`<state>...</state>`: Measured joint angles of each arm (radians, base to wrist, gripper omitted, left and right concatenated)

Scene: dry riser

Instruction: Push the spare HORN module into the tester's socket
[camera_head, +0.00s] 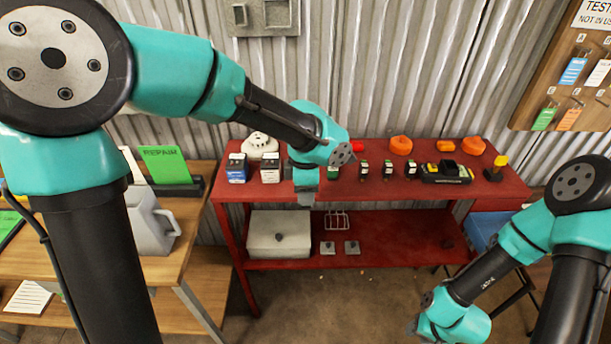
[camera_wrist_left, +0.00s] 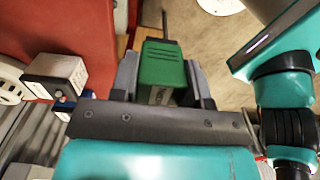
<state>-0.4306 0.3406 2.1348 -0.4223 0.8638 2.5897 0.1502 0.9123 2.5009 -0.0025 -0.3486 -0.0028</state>
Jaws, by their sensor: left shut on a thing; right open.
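My left gripper (camera_head: 305,198) hangs at the front edge of the red bench. In the left wrist view its fingers (camera_wrist_left: 160,85) are shut on a green block (camera_wrist_left: 163,62) with ribs on top, partly hidden lettering and a thin dark rod beyond it. I cannot tell whether it is the HORN module. Several small dark modules with green marks stand on the bench, one of them at the middle (camera_head: 387,169). A yellow and black device (camera_head: 447,173), perhaps the tester, sits to their right. Its socket is too small to make out. My right gripper (camera_head: 413,326) is low at the front, open.
A white detector (camera_head: 260,146), a blue box (camera_head: 236,169) and a white box (camera_head: 270,168) stand left on the bench (camera_head: 340,201). Orange items (camera_head: 401,145) are at the back. A grey case (camera_head: 279,233) is on the lower shelf. A grey jug (camera_head: 152,220) stands on the wooden table.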

